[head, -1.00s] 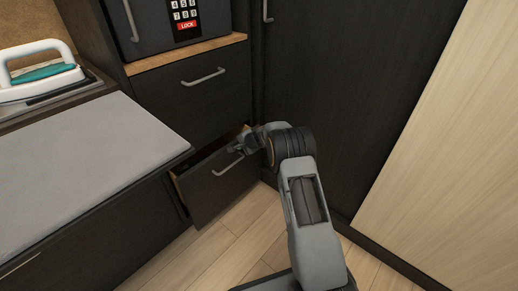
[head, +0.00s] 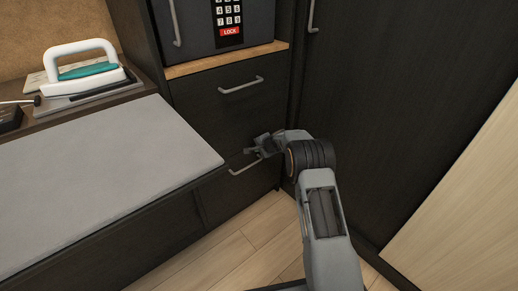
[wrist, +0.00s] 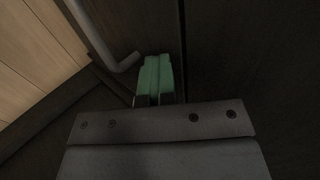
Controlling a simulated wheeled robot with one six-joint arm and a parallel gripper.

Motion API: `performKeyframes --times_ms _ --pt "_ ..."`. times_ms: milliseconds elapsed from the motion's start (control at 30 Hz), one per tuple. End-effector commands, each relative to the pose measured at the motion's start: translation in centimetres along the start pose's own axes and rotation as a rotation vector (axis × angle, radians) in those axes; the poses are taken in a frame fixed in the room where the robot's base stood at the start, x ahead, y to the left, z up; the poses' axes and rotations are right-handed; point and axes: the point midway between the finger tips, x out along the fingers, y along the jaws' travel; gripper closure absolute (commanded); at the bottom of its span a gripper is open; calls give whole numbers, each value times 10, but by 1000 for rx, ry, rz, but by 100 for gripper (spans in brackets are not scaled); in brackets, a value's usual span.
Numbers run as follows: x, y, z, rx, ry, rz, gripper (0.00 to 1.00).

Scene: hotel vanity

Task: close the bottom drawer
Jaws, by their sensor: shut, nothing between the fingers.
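The bottom drawer (head: 238,192) is a dark front with a grey bar handle (head: 245,166), below the upper drawer in the dark cabinet. Its front looks about level with the cabinet face, with no open gap showing. My gripper (head: 253,151) is shut and empty at the upper part of the bottom drawer's front, just above the handle. In the wrist view the green fingertips (wrist: 153,78) are together close against the dark front, with the handle (wrist: 105,42) beside them. Whether they touch the front is hard to tell.
The upper drawer (head: 215,112) is shut, under a safe (head: 235,22) with a keypad. A bench with a grey top (head: 100,170) stands at left, with an iron (head: 85,68) behind it. A tall dark door (head: 400,90) is at right. Wooden floor (head: 245,245) is clear in front.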

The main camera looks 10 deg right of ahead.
Motion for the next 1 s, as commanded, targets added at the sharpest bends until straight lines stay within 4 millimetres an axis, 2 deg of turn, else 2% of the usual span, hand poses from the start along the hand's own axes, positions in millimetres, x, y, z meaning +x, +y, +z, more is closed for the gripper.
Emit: performKeyframes --times_ms 33,200,467,533,700,1000 --pt "-1 -8 -4 -1 18 -17 100" --pt "-2 -5 -5 0 19 -18 100" --pt "-22 22 -9 2 12 -12 100" --pt "-44 16 -9 3 12 -12 100" --pt "-78 15 -4 -1 4 -9 100" --pt "-117 18 -2 -4 0 -6 100"
